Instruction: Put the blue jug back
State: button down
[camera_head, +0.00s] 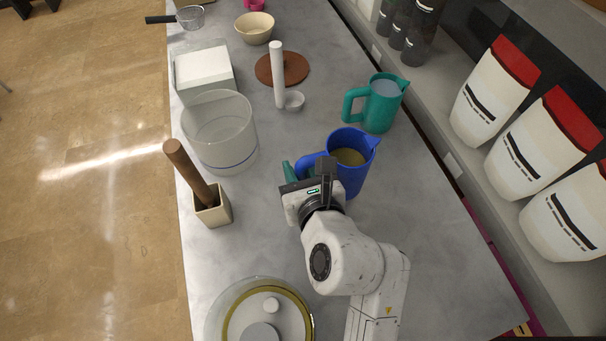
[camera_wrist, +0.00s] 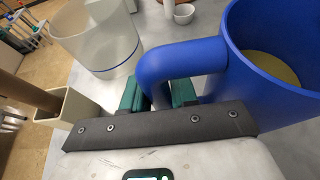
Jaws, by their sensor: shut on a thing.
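The blue jug (camera_head: 355,182) is upright at the right side of the counter, with yellowish liquid inside. My gripper (camera_head: 292,170) is at the jug's handle, on its left side. In the wrist view the green fingers of my gripper (camera_wrist: 160,95) are on both sides of the lower part of the blue handle, shut on it. The blue jug (camera_wrist: 270,85) fills the right of the wrist view. My arm hides its base in the head view, so I cannot tell whether it touches the counter. A teal jug (camera_head: 383,105) stands just behind it, with its handle to the left.
A clear cylindrical container (camera_head: 222,135) and a square holder (camera_head: 214,208) with a wooden handle stand to the left. A round glass vessel (camera_head: 262,312) is near the front. White canisters with red lids (camera_head: 545,140) line the right shelf. Counter (camera_head: 265,225) between is clear.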

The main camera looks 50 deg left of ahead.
jog(key=shift+w+a+f, duration=0.1)
jog(key=shift+w+f, duration=0.15)
jog(key=shift+f, duration=0.55)
jog(key=shift+w+a+f, duration=0.1)
jog(key=shift+w+f, duration=0.15)
jog(key=shift+f, duration=0.5)
jog(key=shift+w+a+f, duration=0.1)
jog(key=shift+w+f, duration=0.15)
jog(key=shift+f, duration=0.55)
jog(key=shift+f, duration=0.1)
jog(key=c, duration=0.9)
grip_release()
jog(key=shift+f, duration=0.1)
jog(key=v, duration=1.2)
jog(key=shift+s+b, duration=0.15)
jog(key=shift+b, duration=0.15)
